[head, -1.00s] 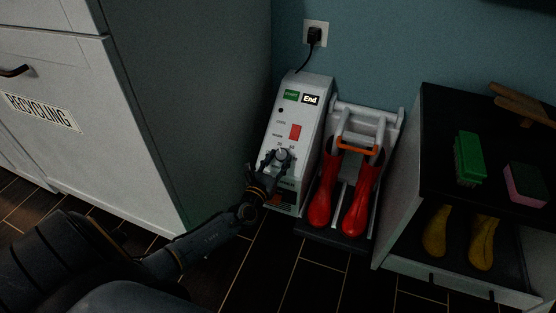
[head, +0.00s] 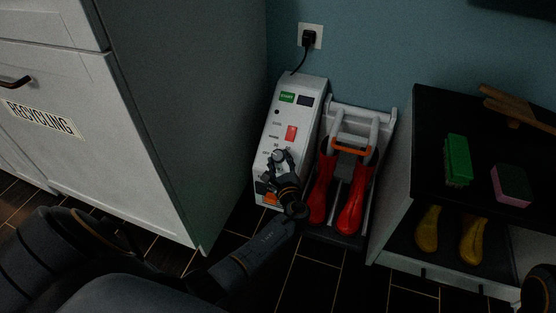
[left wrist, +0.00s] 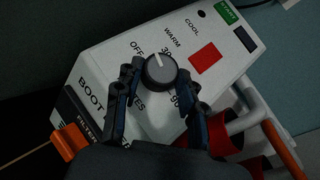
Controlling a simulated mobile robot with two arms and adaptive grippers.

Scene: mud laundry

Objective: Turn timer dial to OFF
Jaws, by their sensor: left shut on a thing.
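The timer dial (left wrist: 160,70) is a round grey knob on the sloped front of the white boot dryer (head: 309,92). It also shows small in the head view (head: 278,156). In the left wrist view its white mark points up, between the printed OFF and 30. My left gripper (head: 281,160) is shut on the dial, with one finger on each side of it in the left wrist view (left wrist: 159,88). The fingers partly cover the print below the dial. A red switch (left wrist: 205,58) and a green START label (left wrist: 228,15) are above. The dark display (head: 305,100) shows no lit text.
Red boots (head: 352,207) stand on the dryer's rack at right. A white recycling cabinet (head: 60,75) is close on the left. A dark-topped bench (head: 432,105) with brushes and yellow boots is on the right. A cord runs to a wall outlet (head: 310,36).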

